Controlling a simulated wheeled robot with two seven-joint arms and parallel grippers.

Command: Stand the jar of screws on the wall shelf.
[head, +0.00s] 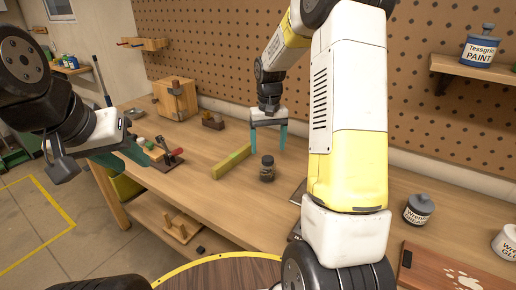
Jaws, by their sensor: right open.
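The jar of screws (267,168), small with a dark lid, stands upright on the workbench (225,205). My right gripper (267,148) points down just behind and above the jar in the picture. Its teal fingers are apart with nothing between them. The wall shelf (480,70) is at the upper right on the pegboard and holds a blue paint can (479,46). My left gripper (138,156) is at the left, over the bench's left edge; its finger opening is not clear.
A green-yellow block (232,162) lies left of the jar. A red-handled clamp (168,153) and a wooden box (175,98) are further left. A grey lidded can (418,208) and a stained board (440,270) are at the right. My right arm covers the middle.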

